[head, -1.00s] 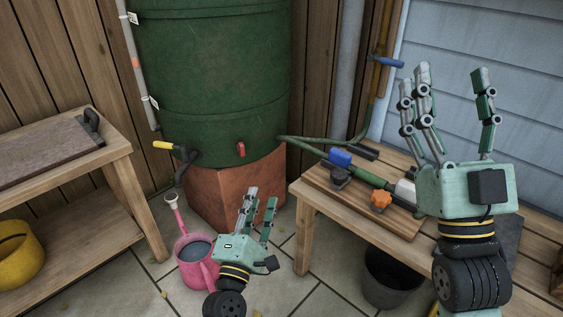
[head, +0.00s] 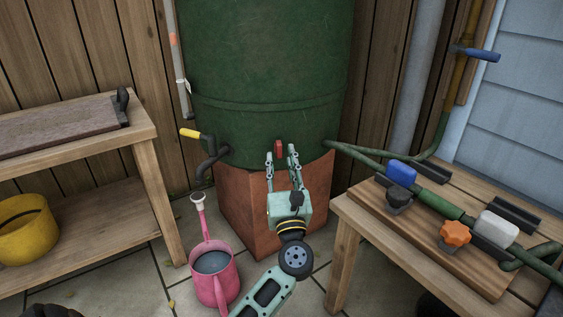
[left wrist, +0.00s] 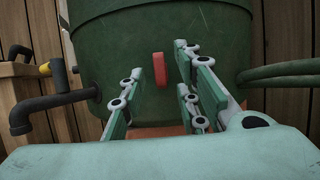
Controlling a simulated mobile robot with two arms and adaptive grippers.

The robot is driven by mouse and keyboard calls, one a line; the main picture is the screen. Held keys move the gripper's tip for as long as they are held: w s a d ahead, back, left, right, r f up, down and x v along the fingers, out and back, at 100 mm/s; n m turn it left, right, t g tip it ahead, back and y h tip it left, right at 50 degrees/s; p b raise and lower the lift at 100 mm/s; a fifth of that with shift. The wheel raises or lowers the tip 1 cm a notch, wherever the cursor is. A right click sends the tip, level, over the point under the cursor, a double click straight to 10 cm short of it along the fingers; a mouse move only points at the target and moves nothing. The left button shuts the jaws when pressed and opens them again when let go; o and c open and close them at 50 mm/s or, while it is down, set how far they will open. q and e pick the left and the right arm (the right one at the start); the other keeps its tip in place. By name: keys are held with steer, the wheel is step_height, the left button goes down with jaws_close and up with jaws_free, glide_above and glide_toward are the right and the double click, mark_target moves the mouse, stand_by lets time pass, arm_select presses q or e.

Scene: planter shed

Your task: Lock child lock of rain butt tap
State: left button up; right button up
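The green rain butt (head: 270,70) stands on a terracotta-coloured block. Its black tap with a yellow lever (head: 190,133) is on the left side; the lever points left, and the tap also shows in the left wrist view (left wrist: 45,103). A small red upright tab (head: 279,147), perhaps the child lock, is low on the butt's front. My left gripper (head: 281,157) is open in front of the tab, fingers pointing up at it. In the left wrist view the red tab (left wrist: 160,69) shows between the spread fingers, with no visible contact. My right gripper is out of view.
A pink watering can (head: 214,275) stands on the paving left of my left arm. A wooden bench (head: 345,215) with hose fittings is at right. A shelf unit (head: 150,150) with a yellow pot (head: 25,235) is at left. A green hose runs from the butt to the right.

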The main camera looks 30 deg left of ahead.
arm_select(q)
steer(key=shift+x, duration=0.9)
jaws_close()
